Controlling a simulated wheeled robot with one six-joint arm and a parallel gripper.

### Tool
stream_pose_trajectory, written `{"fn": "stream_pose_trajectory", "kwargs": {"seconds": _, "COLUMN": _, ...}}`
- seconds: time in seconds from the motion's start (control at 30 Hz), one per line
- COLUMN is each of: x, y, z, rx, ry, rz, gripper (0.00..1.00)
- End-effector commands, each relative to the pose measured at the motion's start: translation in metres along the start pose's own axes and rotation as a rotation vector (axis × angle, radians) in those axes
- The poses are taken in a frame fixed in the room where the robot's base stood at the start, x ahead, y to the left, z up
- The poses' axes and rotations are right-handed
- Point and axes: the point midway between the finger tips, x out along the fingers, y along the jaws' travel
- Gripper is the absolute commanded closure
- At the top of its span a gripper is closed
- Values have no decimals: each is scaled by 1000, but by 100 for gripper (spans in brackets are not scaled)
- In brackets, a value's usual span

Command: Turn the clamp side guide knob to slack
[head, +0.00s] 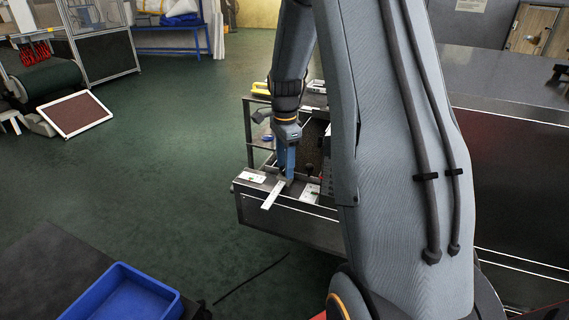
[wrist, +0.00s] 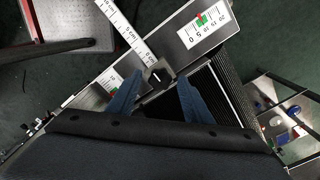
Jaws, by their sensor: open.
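A dark knob (wrist: 158,76) with a short white mark shows in the wrist view, at the inner end of a white ruler strip (wrist: 128,32). My gripper (wrist: 160,82) is open, with its two blue fingers on either side of the knob's near side. I cannot tell whether they touch it. In the head view my gripper (head: 284,178) points down at the dryer's end plate, and the ruler strip (head: 272,194) sticks out toward the front. The knob is hard to make out there behind the fingers.
White scale plates with red and green marks lie on both sides, one at right (wrist: 205,22) and one at left (wrist: 109,82). A dark belt (head: 316,135) runs behind. A blue bin (head: 126,297) stands at front left. Green floor is open at left.

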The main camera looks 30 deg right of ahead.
Motion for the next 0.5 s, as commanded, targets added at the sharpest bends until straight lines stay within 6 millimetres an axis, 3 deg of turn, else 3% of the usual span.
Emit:
{"fn": "stream_pose_trajectory", "kwargs": {"seconds": 0.03, "x": 0, "y": 0, "z": 0, "rx": 0, "ry": 0, "rz": 0, "gripper": 54}}
{"fn": "stream_pose_trajectory", "kwargs": {"seconds": 0.27, "x": 0, "y": 0, "z": 0, "rx": 0, "ry": 0, "rz": 0, "gripper": 93}}
{"fn": "stream_pose_trajectory", "kwargs": {"seconds": 0.5, "x": 0, "y": 1, "z": -1, "rx": -14, "ry": 0, "rz": 1, "gripper": 95}}
